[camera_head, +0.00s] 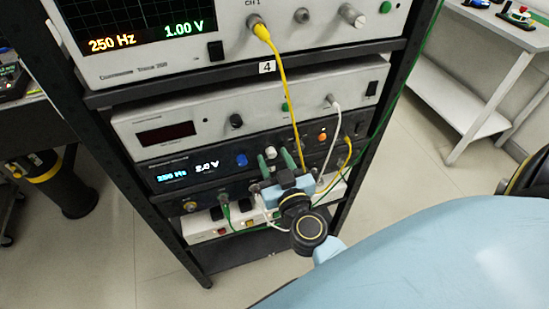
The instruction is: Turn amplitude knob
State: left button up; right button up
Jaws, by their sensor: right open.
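The function generator (205,168) is the dark unit in the rack, with a lit display (172,176) reading 250 Hz and 2.0 V. A pale knob (271,152) on its front shows between the green fingertips of my right gripper (277,160). The gripper is open around or just in front of this knob; I cannot tell whether the fingers touch it. A blue knob (241,160) sits to its left. No knob label is readable. My right wrist hides part of the lower panel. My left gripper is not in view.
An oscilloscope (190,62) above reads 250 Hz and 1.00 V. A grey unit (190,108) sits between. A yellow cable (289,95) hangs close to my right gripper; white and green cables run nearby. Black rack posts flank the units. A white table (490,40) stands at upper right.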

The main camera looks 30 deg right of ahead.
jog(key=shift+w, duration=0.2)
grip_shut()
